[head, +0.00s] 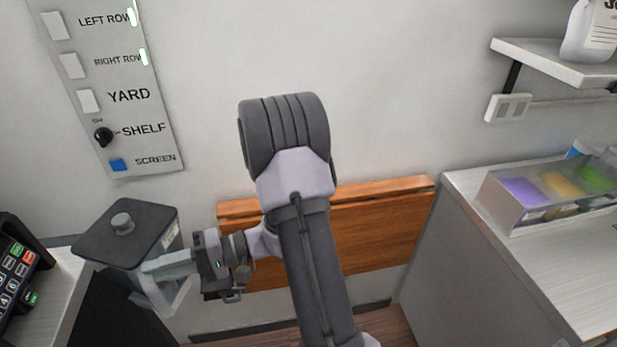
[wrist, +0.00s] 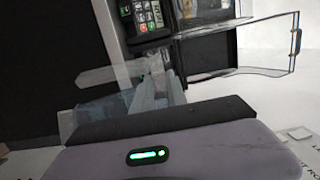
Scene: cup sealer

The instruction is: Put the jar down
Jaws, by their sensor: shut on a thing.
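The jar (head: 112,247) is a clear container with a dark square lid and a round knob, at the left of the head view. It looks upright with the lid on top. My gripper (head: 152,266) reaches it from the right and is shut on its side, where the clear handle is. In the wrist view my gripper (wrist: 163,90) has its fingers close together with clear plastic around them. The jar's underside is hidden, so I cannot tell whether it touches anything.
A keypad device (head: 14,262) stands on the left counter (head: 58,304), beside the jar. A labelled switch panel (head: 112,90) hangs above. A wooden board (head: 385,220) is on the wall behind my arm. The right counter (head: 560,280) holds a clear bin (head: 530,208) with coloured contents.

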